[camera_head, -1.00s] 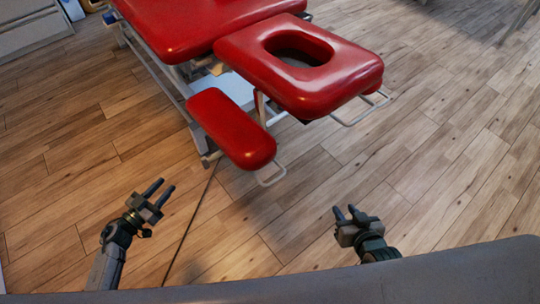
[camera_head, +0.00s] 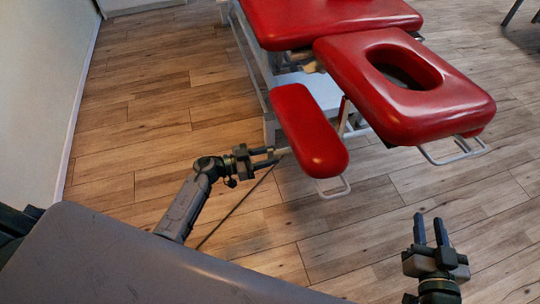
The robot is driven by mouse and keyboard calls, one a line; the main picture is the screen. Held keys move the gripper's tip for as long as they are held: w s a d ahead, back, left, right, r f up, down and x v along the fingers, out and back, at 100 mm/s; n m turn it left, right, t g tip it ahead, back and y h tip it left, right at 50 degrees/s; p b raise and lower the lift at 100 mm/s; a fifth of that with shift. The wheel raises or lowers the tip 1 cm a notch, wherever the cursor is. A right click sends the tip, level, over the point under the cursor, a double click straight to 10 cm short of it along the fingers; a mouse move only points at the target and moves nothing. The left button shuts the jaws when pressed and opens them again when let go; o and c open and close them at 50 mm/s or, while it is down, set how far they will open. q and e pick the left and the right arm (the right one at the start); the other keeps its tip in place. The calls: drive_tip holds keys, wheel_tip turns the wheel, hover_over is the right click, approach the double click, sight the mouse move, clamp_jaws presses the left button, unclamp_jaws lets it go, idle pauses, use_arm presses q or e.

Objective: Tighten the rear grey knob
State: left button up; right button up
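A red physio table (camera_head: 330,22) stands at the top, with a headrest (camera_head: 455,99) that has an oval hole. A red armrest pad (camera_head: 308,130) hangs lower at its near left side. No grey knob can be made out clearly; the frame under the pads is partly hidden. My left gripper (camera_head: 275,157) is open and points right, its fingertips just left of the armrest pad in the picture. Whether it touches anything there I cannot tell. My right gripper (camera_head: 431,229) is open and empty, pointing up the picture over the floor below the headrest.
Wire handles stick out under the headrest (camera_head: 455,152) and the armrest pad (camera_head: 334,190). A dark cable or thin line (camera_head: 235,207) runs on the wooden floor. A pale wall (camera_head: 45,90) bounds the left.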

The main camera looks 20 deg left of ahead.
use_arm(q)
drive_tip(key=shift+w+d, duration=0.15)
drive_tip(key=shift+d, duration=0.15)
clamp_jaws()
